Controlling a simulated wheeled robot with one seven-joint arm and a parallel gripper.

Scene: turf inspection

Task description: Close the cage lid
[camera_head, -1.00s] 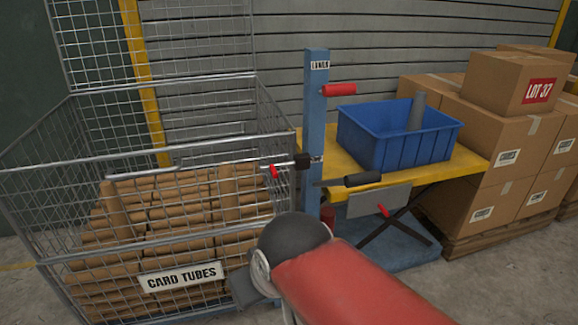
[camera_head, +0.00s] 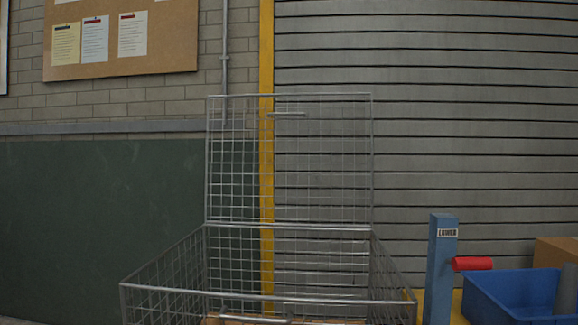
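The wire cage (camera_head: 268,297) stands low in the middle of the head view, its lower part cut off by the bottom edge. Its mesh lid (camera_head: 290,160) stands upright at the cage's back edge, so the cage is open on top. A short bar-like handle (camera_head: 287,115) sits near the lid's upper edge. A little brown cardboard shows inside the cage at the bottom of the picture. My gripper and arm are not in view.
A blue post (camera_head: 440,265) with a red grip (camera_head: 472,264) stands right of the cage. A blue bin (camera_head: 510,294) and a cardboard box (camera_head: 556,252) are farther right. A slatted shutter (camera_head: 460,120) and a yellow upright (camera_head: 266,50) are behind the lid.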

